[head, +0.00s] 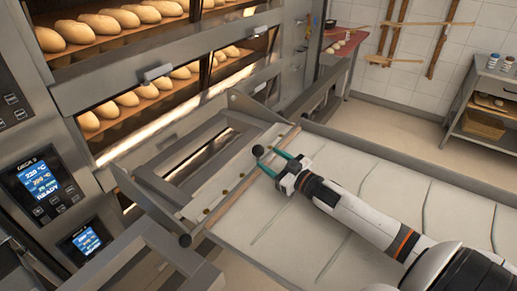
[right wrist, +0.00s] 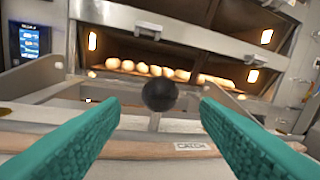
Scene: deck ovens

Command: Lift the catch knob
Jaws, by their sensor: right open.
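The catch knob (head: 258,151) is a black ball at the oven-side end of the loader, by a wooden bar. In the right wrist view the knob (right wrist: 159,95) sits centred between and just beyond the teal fingertips. My right gripper (head: 268,161) is open, its two teal fingers pointing at the knob with space on both sides. Whether a fingertip touches the knob I cannot tell. A label reading CATCH (right wrist: 193,146) is on the wooden bar (right wrist: 150,148) below the knob. My left gripper is not in view.
The loader's pale cloth bed (head: 330,205) lies under my right arm. Deck ovens with bread loaves (head: 147,92) stand beyond. Oven control panels (head: 45,185) are at left. A metal loader frame (head: 150,240) is at lower left, and a side table (head: 490,100) at right.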

